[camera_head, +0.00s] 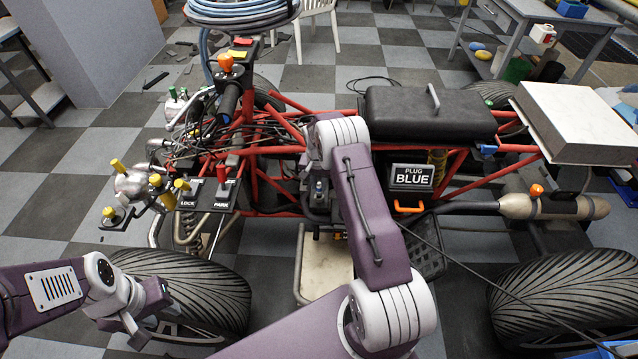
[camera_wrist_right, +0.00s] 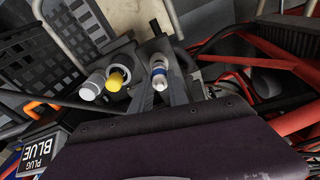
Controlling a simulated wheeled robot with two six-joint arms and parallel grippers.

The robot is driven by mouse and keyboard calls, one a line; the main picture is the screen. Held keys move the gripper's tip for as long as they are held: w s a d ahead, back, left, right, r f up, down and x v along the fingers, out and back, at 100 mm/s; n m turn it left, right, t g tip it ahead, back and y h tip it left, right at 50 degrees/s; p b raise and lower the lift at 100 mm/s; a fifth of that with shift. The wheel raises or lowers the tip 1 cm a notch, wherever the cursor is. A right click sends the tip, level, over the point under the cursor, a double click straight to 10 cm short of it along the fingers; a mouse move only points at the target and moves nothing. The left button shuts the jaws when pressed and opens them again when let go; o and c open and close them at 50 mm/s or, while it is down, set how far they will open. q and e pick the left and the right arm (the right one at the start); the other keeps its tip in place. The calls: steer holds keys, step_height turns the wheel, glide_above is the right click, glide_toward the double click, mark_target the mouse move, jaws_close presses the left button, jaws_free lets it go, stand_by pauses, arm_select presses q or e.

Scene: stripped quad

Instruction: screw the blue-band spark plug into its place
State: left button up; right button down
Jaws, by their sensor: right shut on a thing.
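The spark plug with the blue band (camera_wrist_right: 159,71) shows in the right wrist view between the two fingers of my right gripper (camera_wrist_right: 160,60), which is shut on it. Its pale tip points toward the camera; I cannot tell whether its other end touches anything. In the head view my right arm reaches over the quad's frame and its gripper is mostly hidden. The sign reading PLUG BLUE (camera_head: 411,177) stands right of my right arm. My left gripper (camera_head: 146,312) hangs by the front left tyre, away from the plug; its finger gap is unclear.
A white-capped part (camera_wrist_right: 92,86) and a yellow-capped part (camera_wrist_right: 117,79) sit close beside the right gripper. Red frame tubes (camera_wrist_right: 270,58) and cables crowd the other side. A black seat (camera_head: 428,113) and large tyres (camera_head: 570,296) surround the working area.

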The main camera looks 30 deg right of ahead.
steer(key=shift+f+b, duration=0.55)
steer(key=shift+f, duration=0.35)
steer(key=c, duration=1.2)
jaws_free()
steer(key=shift+r, duration=0.1)
steer(key=r, duration=0.3)
steer(key=r+p, duration=0.1)
steer(key=r, duration=0.2)
steer(key=r+p, duration=0.1)
steer(key=r, duration=0.2)
steer(key=shift+s+a, duration=0.4)
